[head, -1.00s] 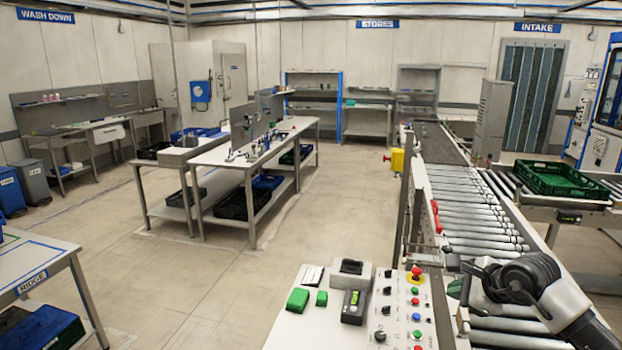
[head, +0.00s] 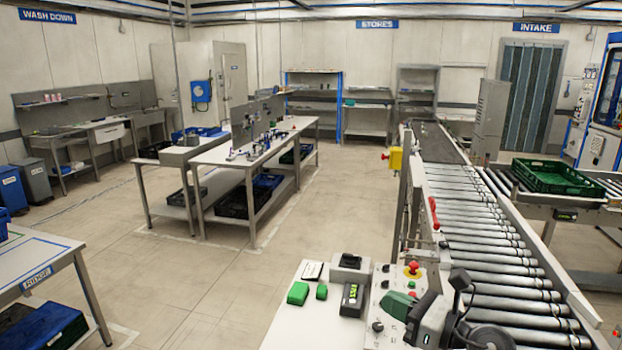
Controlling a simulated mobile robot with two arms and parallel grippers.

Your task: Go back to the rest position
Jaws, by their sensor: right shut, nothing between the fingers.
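My right gripper (head: 408,312) shows at the lower right, over the control panel (head: 384,341) beside the roller conveyor. Its jaws are shut with nothing held. A green patch shows at its tip, and the gripper hides much of the panel's buttons. My right arm comes in from the bottom edge, in front of the near rollers. My left gripper is out of view.
The roller conveyor (head: 480,235) runs away on the right, with a green crate (head: 558,178) on a side conveyor. Green blocks (head: 298,293) and a small device (head: 351,299) lie on the white top left of the panel. The floor at centre is clear.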

